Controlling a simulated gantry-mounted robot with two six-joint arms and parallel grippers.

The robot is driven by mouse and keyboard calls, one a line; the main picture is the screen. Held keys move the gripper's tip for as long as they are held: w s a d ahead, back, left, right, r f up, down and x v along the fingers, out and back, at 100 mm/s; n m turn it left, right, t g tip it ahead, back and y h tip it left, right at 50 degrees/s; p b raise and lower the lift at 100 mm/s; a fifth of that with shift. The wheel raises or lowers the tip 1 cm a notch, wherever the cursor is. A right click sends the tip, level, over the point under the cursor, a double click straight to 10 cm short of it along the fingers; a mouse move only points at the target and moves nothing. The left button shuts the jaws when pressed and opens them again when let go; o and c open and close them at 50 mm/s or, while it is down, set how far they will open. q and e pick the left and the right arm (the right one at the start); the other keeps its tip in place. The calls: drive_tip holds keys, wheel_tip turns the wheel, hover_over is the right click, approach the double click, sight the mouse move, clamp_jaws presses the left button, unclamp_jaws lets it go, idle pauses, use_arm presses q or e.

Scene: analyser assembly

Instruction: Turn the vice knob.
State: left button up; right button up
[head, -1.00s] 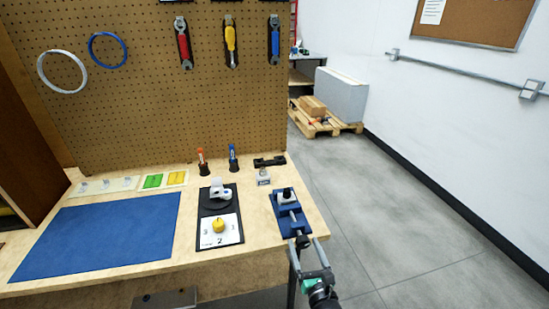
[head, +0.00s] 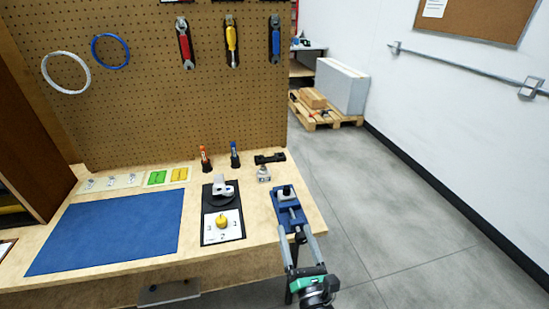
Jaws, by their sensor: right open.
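The blue vice (head: 279,209) stands at the right front corner of the wooden bench, with a light metal screw along its middle. Its dark knob (head: 300,238) is at the near end, over the bench's front edge. My right gripper (head: 295,232) reaches up from below with its two grey fingers open. The fingertips lie on either side of the knob in the picture, one left and one right. I cannot tell whether they touch it. My left gripper is not in view.
Left of the vice is a black panel with a yellow knob (head: 222,221). A small metal block (head: 264,175) and a black part (head: 270,159) sit behind the vice. A blue mat (head: 110,232) covers the left of the bench. Right of the bench is open floor.

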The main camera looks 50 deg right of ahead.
drive_tip(key=w+a+r+m+t+p, duration=0.1)
drive_tip(key=w+r+m+p, duration=0.1)
drive_tip(key=r, duration=0.8)
drive_tip(key=w+a+r+m+t+h+p, duration=0.1)
drive_tip(key=w+r+m+p, duration=0.1)
drive_tip(key=r, duration=0.9)
drive_tip(key=w+m, duration=0.1)
drive_tip(key=m, duration=0.1)
drive_tip(key=shift+m, duration=0.4)
drive_tip(key=shift+a, duration=0.1)
